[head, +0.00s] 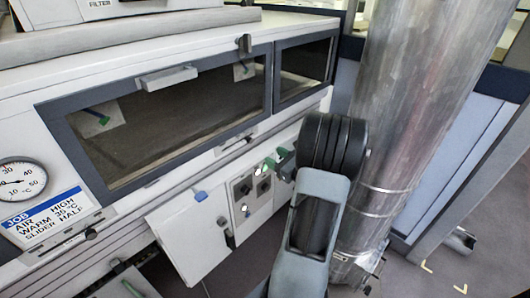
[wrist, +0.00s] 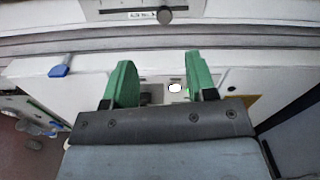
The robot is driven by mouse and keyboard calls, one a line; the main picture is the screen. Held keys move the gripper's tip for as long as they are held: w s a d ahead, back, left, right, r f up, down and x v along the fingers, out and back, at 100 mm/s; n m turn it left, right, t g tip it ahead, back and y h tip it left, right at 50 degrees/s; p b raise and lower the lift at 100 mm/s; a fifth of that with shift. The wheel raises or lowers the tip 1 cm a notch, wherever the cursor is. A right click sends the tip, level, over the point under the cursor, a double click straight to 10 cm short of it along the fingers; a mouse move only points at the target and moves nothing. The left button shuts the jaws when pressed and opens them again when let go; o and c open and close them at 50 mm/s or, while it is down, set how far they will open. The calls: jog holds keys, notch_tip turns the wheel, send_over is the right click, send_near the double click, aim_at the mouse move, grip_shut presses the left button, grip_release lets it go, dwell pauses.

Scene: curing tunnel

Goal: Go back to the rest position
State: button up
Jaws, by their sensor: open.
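My gripper (wrist: 160,82) is open and empty in the wrist view, its two green fingers apart. It faces the white front of the tunnel machine (wrist: 240,85), with a lit white button (wrist: 175,88) visible between the fingers. In the head view my arm reaches up from the bottom right, and part of my gripper (head: 276,161) shows at the small control panel (head: 243,196). Whether the fingers touch the panel I cannot tell.
The tunnel has a long window (head: 180,110) with a handle (head: 168,78). A gauge (head: 20,183) and a blue-headed job card (head: 48,217) are at left. A white door (head: 190,238) stands below. A large metal duct (head: 415,90) rises close right of my arm.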

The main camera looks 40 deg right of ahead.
jog(key=s+a+f+n+g+y+p, duration=0.1)
jog(key=s+a+f+n+g+y, duration=0.15)
jog(key=a+n+g, duration=0.55)
jog(key=s+a+f+n+g+y+p, duration=0.1)
jog(key=s+a+n+g+y, duration=0.25)
jog(key=a+n+g, duration=0.4)
jog(key=s+a+r+n+h+p, duration=0.2)
jog(key=a+r+n, duration=0.4)
jog(key=n, duration=0.3)
jog(key=s+a+r+n+t+h+p, duration=0.1)
jog(key=a+r+n+h+p, duration=0.2)
jog(key=a+r+n+h, duration=0.2)
notch_tip(320, 180, up, 3)
jog(key=a+n, duration=0.2)
jog(key=n, duration=0.2)
jog(key=shift+s+r+p, duration=0.2)
jog(key=shift+s+p, duration=0.1)
jog(key=shift+s, duration=0.05)
jog(key=shift+w+a, duration=0.15)
dwell(4.0)
